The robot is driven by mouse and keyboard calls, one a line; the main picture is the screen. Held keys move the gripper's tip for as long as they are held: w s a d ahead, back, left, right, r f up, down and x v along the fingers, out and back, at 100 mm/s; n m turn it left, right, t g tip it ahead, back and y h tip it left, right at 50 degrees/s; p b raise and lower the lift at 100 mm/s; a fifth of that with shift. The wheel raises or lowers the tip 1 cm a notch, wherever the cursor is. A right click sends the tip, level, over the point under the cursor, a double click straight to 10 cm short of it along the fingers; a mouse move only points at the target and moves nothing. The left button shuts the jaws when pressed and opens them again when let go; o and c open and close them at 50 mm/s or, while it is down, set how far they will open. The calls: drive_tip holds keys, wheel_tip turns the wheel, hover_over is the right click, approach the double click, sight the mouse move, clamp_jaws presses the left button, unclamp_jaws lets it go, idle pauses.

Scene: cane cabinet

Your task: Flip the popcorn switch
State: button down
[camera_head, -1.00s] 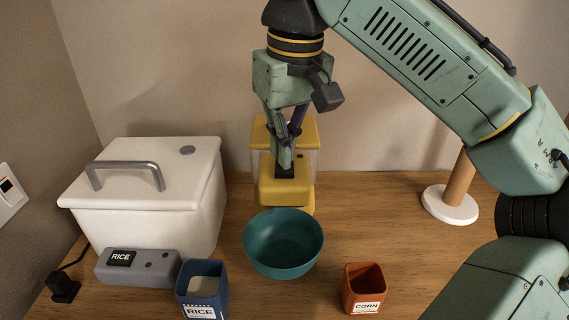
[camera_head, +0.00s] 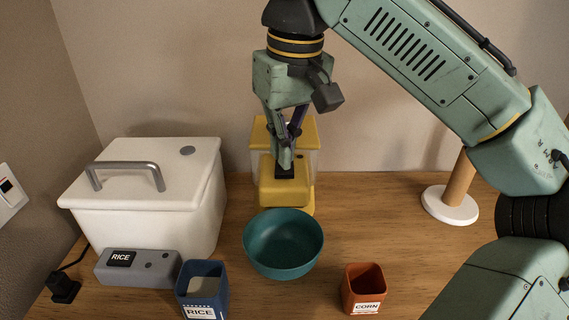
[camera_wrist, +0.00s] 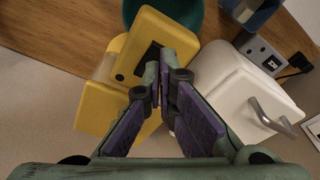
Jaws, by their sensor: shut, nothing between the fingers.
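The yellow popcorn machine (camera_head: 268,196) stands at the back middle of the table, behind the teal bowl. It also shows in the wrist view (camera_wrist: 140,45), with a dark patch on its top by my fingertips. My gripper (camera_head: 284,172) points down over the machine's front part. Its fingers are shut with nothing between them, and the tips are at or just above the dark patch. I cannot tell whether they touch it. The popcorn switch itself is not clearly visible; the fingers cover part of that area. In the wrist view the fingertips (camera_wrist: 160,92) are close together.
The teal bowl (camera_head: 283,243) sits just in front of the machine. A white rice cooker (camera_head: 150,215) with a grey handle stands left. A blue rice cup (camera_head: 203,290) and an orange corn cup (camera_head: 363,290) stand in front. A round white stand base (camera_head: 450,205) is at right.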

sight(285, 172)
drive_tip(key=shift+f+b, duration=0.6)
drive_tip(key=shift+f, duration=0.45)
idle(0.4)
drive_tip(key=shift+r, duration=0.1)
wheel_tip(285, 172, up, 2)
drive_tip(key=p, duration=0.3)
drive_tip(key=shift+r, duration=2.45)
drive_tip(key=shift+f, duration=0.1)
